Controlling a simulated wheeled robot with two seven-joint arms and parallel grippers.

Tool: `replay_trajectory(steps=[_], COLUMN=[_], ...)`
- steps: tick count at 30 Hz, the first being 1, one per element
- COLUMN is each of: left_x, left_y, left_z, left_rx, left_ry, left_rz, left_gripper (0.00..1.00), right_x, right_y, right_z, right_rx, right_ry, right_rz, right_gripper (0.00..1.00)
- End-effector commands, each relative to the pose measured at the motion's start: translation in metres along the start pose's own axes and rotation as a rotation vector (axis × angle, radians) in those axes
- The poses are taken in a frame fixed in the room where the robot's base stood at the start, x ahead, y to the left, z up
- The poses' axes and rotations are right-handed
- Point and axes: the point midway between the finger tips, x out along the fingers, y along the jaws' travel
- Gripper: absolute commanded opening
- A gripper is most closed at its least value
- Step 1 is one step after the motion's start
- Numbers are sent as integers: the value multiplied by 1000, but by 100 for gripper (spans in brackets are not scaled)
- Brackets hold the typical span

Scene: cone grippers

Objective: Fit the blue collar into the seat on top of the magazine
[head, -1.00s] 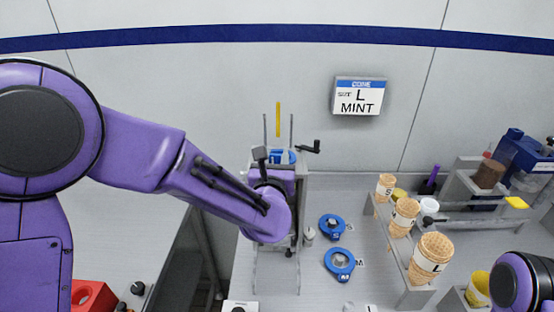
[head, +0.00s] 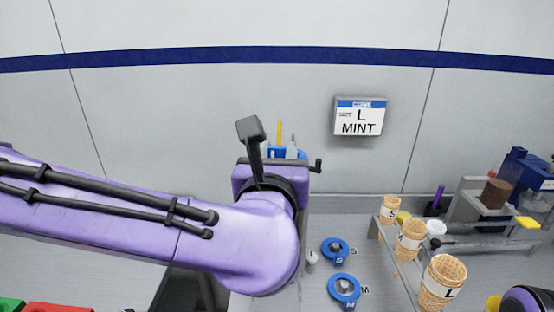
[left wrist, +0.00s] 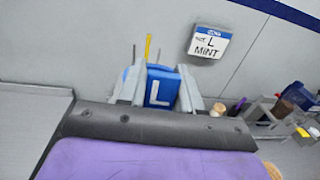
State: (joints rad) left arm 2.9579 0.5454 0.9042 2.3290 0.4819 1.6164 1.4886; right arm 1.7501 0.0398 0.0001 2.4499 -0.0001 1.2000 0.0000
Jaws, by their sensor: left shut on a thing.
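The blue collar (left wrist: 158,90), marked L, is between the two grey fingers of my left gripper (left wrist: 158,92) in the left wrist view. In the head view, only bits of blue collar (head: 274,152) show past my gripper (head: 289,151). The magazine stands behind my left wrist and is mostly hidden; its black crank (head: 317,165) and the yellow rod (head: 279,131) show. The rod also rises behind the collar in the left wrist view (left wrist: 148,48). The seat is hidden, so I cannot tell whether the collar touches it. My right gripper is out of view.
Blue collars marked S (head: 335,248) and M (head: 343,288) lie on the bench. A rack (head: 388,248) with several cones stands to their right. A wall sign (head: 359,116) reads L MINT. Red and green blocks sit at bottom left.

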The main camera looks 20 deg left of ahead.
Motion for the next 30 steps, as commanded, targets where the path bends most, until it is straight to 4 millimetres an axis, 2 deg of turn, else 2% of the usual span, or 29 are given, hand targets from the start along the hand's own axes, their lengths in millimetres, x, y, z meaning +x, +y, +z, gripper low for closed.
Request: replay_trajectory(steps=[3, 5, 8, 12, 15, 18, 22, 30], left_x=[-2, 7, 34, 82, 110, 128, 131, 131], left_y=[-3, -1, 6, 20, 28, 30, 22, 22], left_z=[-2, -12, -29, -52, -63, -63, -54, -55], left_rx=[8, 13, 16, 16, 13, 10, 8, 7], left_ry=[-11, -16, -29, -54, -73, -95, -112, -124], left_rz=[1, 18, 59, 94, 77, 26, -33, -38], left_gripper=[0, 0, 0, 0, 0, 0, 0, 0], right_x=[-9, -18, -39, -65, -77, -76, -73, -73], right_y=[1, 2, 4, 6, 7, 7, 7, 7], right_z=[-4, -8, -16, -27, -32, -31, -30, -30], right_rx=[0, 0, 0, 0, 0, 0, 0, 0], right_ry=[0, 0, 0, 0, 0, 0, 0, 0], right_rz=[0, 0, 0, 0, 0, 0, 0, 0], right_gripper=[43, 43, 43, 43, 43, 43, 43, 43])
